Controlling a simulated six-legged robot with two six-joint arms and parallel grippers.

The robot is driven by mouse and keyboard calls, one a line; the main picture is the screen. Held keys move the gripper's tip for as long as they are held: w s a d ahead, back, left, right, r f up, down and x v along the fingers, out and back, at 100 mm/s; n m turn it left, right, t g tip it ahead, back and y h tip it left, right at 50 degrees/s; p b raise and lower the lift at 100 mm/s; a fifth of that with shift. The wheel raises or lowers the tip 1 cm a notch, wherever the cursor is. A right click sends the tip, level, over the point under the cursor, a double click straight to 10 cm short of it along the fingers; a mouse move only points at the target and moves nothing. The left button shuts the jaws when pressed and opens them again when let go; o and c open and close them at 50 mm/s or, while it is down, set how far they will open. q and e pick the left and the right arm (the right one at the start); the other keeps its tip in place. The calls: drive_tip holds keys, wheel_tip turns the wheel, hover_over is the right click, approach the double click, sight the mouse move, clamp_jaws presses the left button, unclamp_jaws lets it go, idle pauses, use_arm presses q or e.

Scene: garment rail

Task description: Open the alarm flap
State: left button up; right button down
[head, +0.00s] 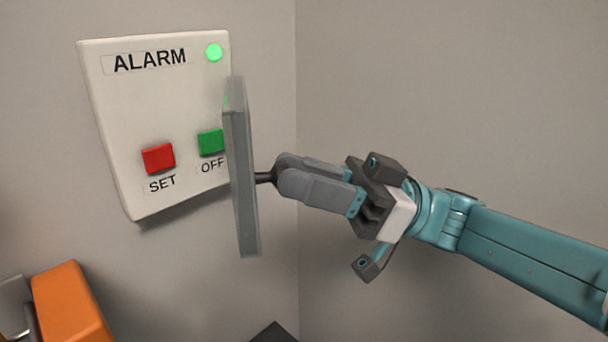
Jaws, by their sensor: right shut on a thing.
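The alarm panel (118,110) is a white box on the wall at the left of the head view, marked ALARM. It has a red SET button (158,158), a green OFF button (211,141) and a lit green lamp (213,52). The grey see-through flap (240,170) stands swung out at the panel's right edge, seen nearly edge-on. Both buttons show uncovered. My right gripper (278,180) comes in from the right and is shut on the flap's dark knob (264,178). My left gripper is out of the picture.
An orange object (70,302) is at the bottom left, with a grey curved thing (16,305) beside it. A dark corner of something (272,333) shows at the bottom middle. The wall corner is just right of the flap.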

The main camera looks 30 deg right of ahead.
drive_tip(key=c, duration=0.9)
unclamp_jaws()
drive_tip(key=shift+a, duration=0.15)
use_arm(q)
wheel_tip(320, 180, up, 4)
drive_tip(key=p, duration=0.3)
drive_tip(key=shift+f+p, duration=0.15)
drive_tip(key=shift+p, duration=0.25)
use_arm(e)
wheel_tip(320, 180, up, 20)
drive_tip(key=shift+r, duration=0.1)
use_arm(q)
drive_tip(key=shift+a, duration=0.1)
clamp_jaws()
